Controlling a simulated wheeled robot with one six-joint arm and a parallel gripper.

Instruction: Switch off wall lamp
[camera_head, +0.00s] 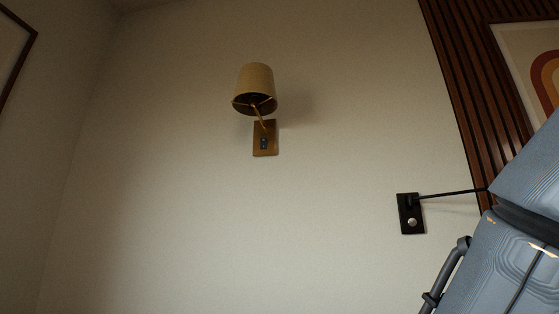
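A wall lamp (255,85) with a tan fabric shade hangs on the wall, a little left of the middle of the head view. Its shade shows no bright glow, and the bulb area beneath looks dark. A thin brass stem joins it to a wooden backplate (258,151). A small dark switch (264,143) sits on that plate. The switch is too small to read its position. My gripper is not in view, so its distance from the lamp does not show.
A second, black wall fixture (406,223) with a round silver knob (412,222) and a thin black arm is at lower right. Dark slatted panelling (452,62) and a framed picture (518,48) stand at right. Another frame (10,45) is at far left. Bare wall surrounds the lamp.

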